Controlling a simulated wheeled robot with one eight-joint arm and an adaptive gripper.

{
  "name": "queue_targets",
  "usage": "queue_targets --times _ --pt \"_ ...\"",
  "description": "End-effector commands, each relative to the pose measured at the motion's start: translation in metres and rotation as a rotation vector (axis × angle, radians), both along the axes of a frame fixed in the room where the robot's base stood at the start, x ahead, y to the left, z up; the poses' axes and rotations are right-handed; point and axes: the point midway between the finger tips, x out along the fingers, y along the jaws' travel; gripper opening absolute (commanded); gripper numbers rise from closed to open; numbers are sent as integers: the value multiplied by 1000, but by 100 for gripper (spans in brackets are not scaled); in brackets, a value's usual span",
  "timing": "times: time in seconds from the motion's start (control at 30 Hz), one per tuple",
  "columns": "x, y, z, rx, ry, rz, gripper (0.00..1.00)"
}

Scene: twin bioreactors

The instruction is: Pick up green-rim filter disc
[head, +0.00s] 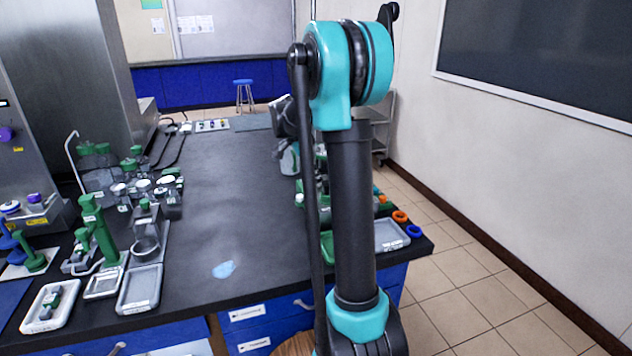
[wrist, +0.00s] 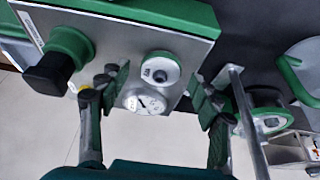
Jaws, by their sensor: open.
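In the wrist view, a round white-faced disc with a green rim (wrist: 160,68) sits on a grey box-like unit with a green edge, and looks like the filter disc. My gripper (wrist: 162,92) is open, with one green-padded finger on each side of the disc's area. Nothing is held between the fingers. Whether they touch the unit cannot be told. A round white gauge (wrist: 143,101) lies just below the disc, also between the fingers. In the head view, my arm hides much of the bench's right side, and the disc cannot be made out.
A black-and-green knob (wrist: 57,62) stands left of the fingers. A metal rod (wrist: 248,125) and another green-ringed round part (wrist: 270,118) are close by the right finger. In the head view, the dark bench (head: 215,215) is clear in the middle, with green-capped glassware (head: 135,180) at left.

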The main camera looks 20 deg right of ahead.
Motion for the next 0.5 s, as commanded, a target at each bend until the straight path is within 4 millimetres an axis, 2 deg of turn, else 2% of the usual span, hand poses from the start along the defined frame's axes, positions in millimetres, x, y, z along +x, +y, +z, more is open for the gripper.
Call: queue_targets --times 0.07,0.33,0.5 --pt "0 0 0 0 0 0 60" --pt "0 0 0 0 0 0 26" --pt "0 0 0 0 0 0 26"
